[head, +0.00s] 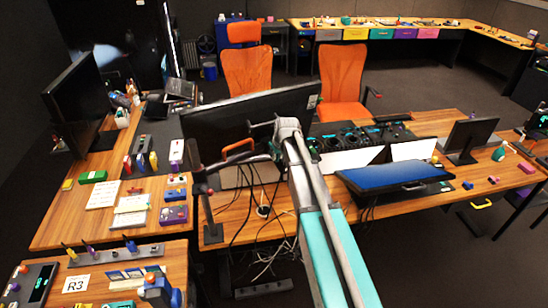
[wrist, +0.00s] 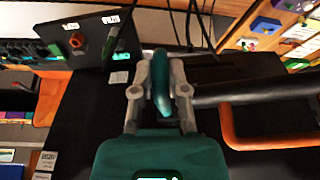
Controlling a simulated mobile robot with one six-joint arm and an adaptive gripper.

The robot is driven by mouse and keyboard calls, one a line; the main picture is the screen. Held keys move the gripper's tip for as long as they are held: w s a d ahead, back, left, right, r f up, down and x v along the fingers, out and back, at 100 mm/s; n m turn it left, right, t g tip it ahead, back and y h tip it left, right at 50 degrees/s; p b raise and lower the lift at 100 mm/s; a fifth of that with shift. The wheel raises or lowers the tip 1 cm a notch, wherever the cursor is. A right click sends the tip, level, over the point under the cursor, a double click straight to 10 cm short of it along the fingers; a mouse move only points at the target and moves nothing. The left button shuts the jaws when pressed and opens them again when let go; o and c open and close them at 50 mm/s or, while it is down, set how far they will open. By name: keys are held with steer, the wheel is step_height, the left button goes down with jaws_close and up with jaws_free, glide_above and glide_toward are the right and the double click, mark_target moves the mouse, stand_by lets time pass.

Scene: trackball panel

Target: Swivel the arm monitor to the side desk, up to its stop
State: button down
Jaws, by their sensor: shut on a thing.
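The arm monitor (head: 225,125) is a large black screen seen from behind in the head view, standing over the gap between the two desks. It hangs on a jointed arm with an orange link (head: 238,147) and a dark clamp post (head: 206,205). In the wrist view its dark back (wrist: 95,115) lies below my fingers, with the orange link (wrist: 265,140) at right. My gripper (wrist: 162,88) is shut on a teal handle (wrist: 161,70) by the monitor's back; in the head view my gripper (head: 276,148) hides most of it. The side desk (head: 60,225) is at left.
Loose cables (head: 262,210) hang below the arm. Orange chairs (head: 247,72) are behind, and a blue-screened panel (head: 395,178) is at right.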

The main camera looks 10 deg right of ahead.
steer(key=c, duration=0.6)
jaws_free()
steer(key=shift+w+d, duration=0.2)
steer(key=shift+c, duration=0.2)
steer(key=shift+s+a, duration=0.1)
steer(key=shift+a, duration=0.05)
steer(key=shift+s+f, duration=0.15)
steer(key=shift+s, duration=0.15)
steer(key=s+a+f+g+b, duration=0.1)
steer(key=s+f+b, duration=0.1)
steer(key=s, duration=0.7)
steer(key=s+f+m+g+b, duration=0.1)
steer(key=s+f+g+b, duration=0.1)
steer(key=s, duration=0.8)
steer(key=s+a+f+m+g+h+b, duration=0.1)
steer(key=s+f+b, duration=0.3)
steer(key=s, duration=0.6)
steer(key=shift+a+f, duration=0.35)
steer(key=shift+f, duration=0.15)
